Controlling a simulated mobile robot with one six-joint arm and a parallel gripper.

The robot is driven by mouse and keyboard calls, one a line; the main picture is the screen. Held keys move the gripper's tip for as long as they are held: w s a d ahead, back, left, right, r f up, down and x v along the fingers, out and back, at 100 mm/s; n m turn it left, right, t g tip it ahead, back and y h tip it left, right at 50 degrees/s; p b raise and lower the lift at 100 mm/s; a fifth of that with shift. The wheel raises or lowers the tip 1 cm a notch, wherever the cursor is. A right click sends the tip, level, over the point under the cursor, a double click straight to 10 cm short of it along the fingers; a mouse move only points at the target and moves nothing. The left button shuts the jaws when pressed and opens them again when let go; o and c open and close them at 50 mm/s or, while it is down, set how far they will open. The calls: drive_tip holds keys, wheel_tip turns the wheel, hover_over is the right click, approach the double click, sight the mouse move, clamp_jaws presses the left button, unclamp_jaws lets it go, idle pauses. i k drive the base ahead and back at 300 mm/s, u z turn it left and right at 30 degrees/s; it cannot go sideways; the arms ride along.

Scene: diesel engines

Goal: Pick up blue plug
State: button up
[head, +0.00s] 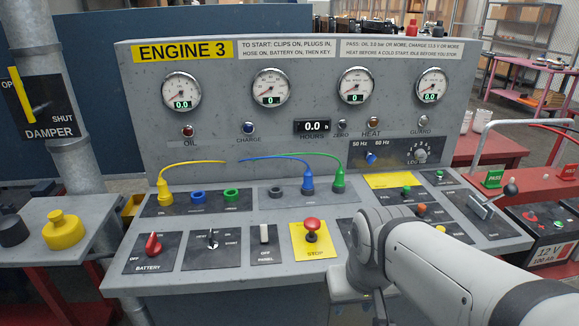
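The blue plug (308,185) stands upright on the right-hand socket plate of the console, with a blue cable arching up and left from it. A green plug (339,181) with a green cable stands just right of it. A yellow plug (165,191) with a yellow cable stands at the far left of the left plate. A blue ring socket (197,196) and a green ring socket (231,195) on the left plate look empty. My gripper (357,303) is low in front of the console, mostly hidden by my wrist. It is apart from the blue plug; its fingers cannot be made out.
A red stop button (312,228) on a yellow plate and a red battery switch (153,244) stick up along the console's front. A grey socket (275,191) is left of the blue plug. The gauge panel (300,60) rises behind. My arm covers the console's front right.

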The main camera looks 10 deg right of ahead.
sight(308, 183)
drive_tip(key=i, duration=0.95)
drive_tip(key=u, duration=0.05)
